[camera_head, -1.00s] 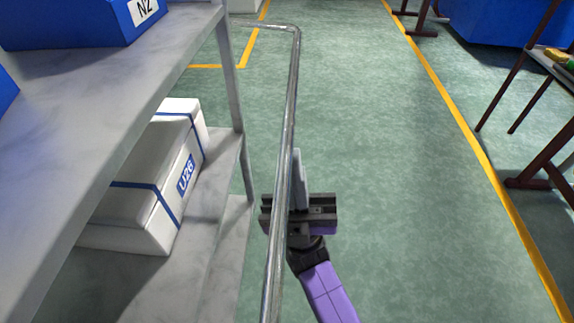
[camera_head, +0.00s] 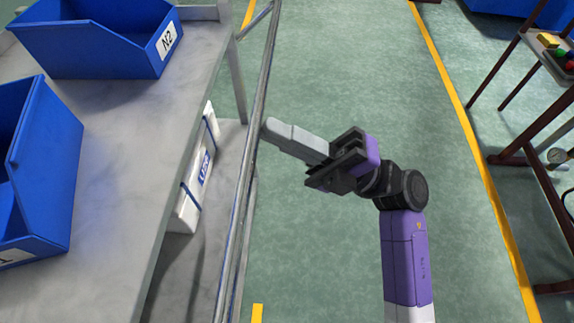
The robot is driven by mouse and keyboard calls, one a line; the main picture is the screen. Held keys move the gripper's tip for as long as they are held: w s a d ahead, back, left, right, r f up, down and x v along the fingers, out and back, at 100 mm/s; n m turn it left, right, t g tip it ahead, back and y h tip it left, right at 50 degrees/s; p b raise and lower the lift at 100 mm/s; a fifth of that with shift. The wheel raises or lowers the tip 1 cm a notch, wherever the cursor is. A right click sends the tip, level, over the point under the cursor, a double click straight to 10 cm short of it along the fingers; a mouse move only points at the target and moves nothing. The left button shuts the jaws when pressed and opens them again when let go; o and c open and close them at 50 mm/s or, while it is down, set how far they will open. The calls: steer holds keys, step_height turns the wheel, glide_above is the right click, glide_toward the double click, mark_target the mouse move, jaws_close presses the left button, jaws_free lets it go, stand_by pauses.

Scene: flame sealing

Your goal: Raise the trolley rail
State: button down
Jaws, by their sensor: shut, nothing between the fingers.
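The trolley rail (camera_head: 254,112) is a long grey metal bar running along the right side of the grey shelf trolley (camera_head: 130,150). It slants from the bottom of the view to the top edge, where its far end is cut off. In the lower part, parallel bars show close together. My gripper (camera_head: 268,128) is to the right of the rail, with its light grey fingers shut and pointing left. The fingertips are at the rail in the picture; I cannot tell whether they touch it. The gripper is not closed around the rail.
Blue bins (camera_head: 105,40) stand on the trolley's top shelf, one labelled N2. A white box (camera_head: 197,175) sits on the lower shelf, partly hidden. A bench (camera_head: 545,70) with small coloured items stands at the right. The green floor (camera_head: 330,75) between is clear.

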steer(key=a+r+h+p, duration=0.7)
steer(key=a+p, duration=0.2)
steer(key=p, duration=1)
steer(key=shift+w+a+h, duration=0.15)
steer(key=shift+a+h, duration=0.25)
steer(key=shift+a+r, duration=0.1)
